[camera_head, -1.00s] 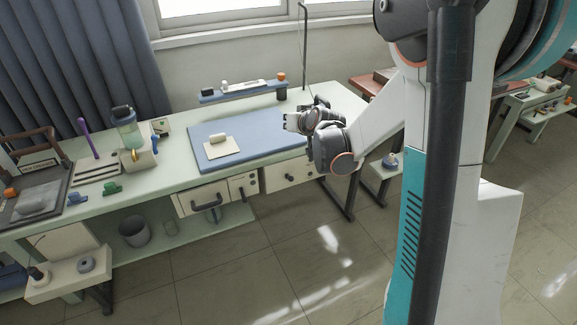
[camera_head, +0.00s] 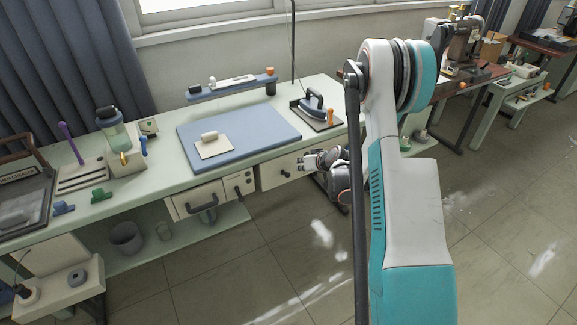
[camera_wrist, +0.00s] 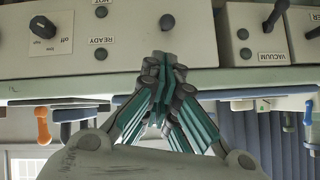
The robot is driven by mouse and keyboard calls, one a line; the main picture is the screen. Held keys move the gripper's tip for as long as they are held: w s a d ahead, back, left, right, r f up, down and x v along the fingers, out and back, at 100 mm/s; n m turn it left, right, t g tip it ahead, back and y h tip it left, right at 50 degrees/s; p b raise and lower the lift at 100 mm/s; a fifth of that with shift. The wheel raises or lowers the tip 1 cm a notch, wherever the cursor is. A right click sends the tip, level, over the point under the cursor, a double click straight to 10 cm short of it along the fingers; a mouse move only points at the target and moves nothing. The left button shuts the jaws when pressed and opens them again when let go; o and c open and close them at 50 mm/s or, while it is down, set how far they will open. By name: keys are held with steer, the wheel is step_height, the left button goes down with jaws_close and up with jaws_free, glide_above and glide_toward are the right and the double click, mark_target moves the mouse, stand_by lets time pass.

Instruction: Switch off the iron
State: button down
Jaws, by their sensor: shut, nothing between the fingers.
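The iron (camera_head: 313,101), dark and grey, stands on a dark tray (camera_head: 324,122) at the right end of the workbench in the head view. My gripper (camera_head: 308,160) is below and in front of it, near the bench's front edge and apart from the iron. In the wrist view my gripper (camera_wrist: 165,72) is shut and empty, its tips close to the pale control panel (camera_wrist: 125,35). The panel appears inverted and carries a dark dial (camera_wrist: 42,27), a dark lever (camera_wrist: 168,22), and lamps marked HOT (camera_wrist: 100,12) and READY (camera_wrist: 101,54). Contact with the lever cannot be told.
Another lever (camera_wrist: 275,14) sits beside a VACUUM label in the wrist view. A blue mat (camera_head: 250,130) with a small pad (camera_head: 214,148) lies on the bench. A bottle (camera_head: 113,130) stands left. Open floor (camera_head: 270,270) lies in front.

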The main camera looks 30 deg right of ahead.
mark_target(286, 174)
steer(key=b+x, duration=0.3)
steer(key=x, duration=0.7)
steer(key=shift+b, duration=0.35)
steer(key=shift+f, duration=0.1)
